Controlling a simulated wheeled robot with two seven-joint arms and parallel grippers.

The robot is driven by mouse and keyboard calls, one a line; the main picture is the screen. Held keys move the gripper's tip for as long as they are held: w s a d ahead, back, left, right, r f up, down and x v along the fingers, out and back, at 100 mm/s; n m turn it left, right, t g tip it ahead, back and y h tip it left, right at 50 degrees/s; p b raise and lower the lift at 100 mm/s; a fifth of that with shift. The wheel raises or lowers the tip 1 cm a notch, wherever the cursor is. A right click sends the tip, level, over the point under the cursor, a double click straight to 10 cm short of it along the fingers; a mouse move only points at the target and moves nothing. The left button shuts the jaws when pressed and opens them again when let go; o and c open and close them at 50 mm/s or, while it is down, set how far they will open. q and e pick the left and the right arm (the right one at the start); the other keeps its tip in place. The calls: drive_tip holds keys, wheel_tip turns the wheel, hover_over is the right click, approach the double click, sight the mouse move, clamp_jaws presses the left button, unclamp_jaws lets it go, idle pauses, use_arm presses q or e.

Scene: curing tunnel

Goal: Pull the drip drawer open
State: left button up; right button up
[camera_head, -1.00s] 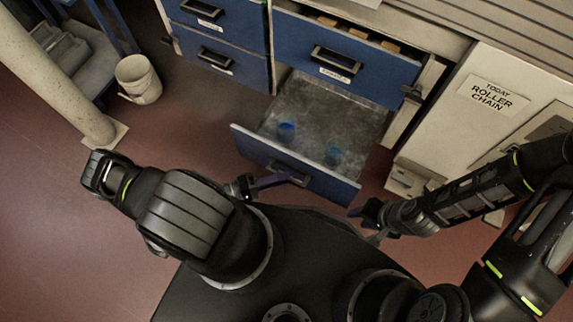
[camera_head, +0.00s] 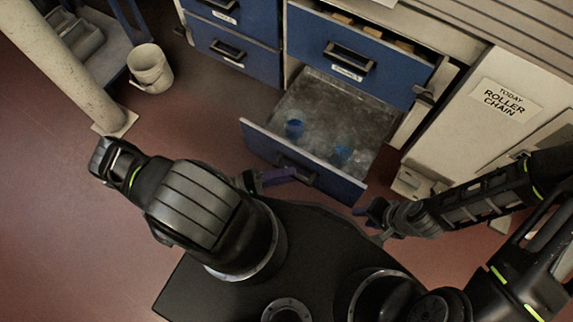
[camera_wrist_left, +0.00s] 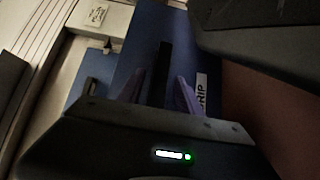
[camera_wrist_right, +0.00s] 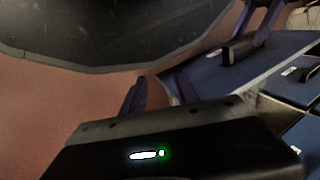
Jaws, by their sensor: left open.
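My left gripper (camera_head: 283,176) is open just in front of the handle. In the left wrist view its purple fingers lie either side of the dark handle bar (camera_wrist_left: 163,62), beside a partly hidden "DRIP" label (camera_wrist_left: 201,94); contact cannot be told. My right gripper (camera_head: 367,222) looks open and empty near the drawer's right front corner.
A white bucket (camera_head: 150,70) and a pale post (camera_head: 65,65) stand further left. Red floor at the left is clear.

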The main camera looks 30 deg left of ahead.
use_arm(q)
drive_tip(key=v, duration=0.7)
drive_tip(key=shift+s+a, duration=0.25)
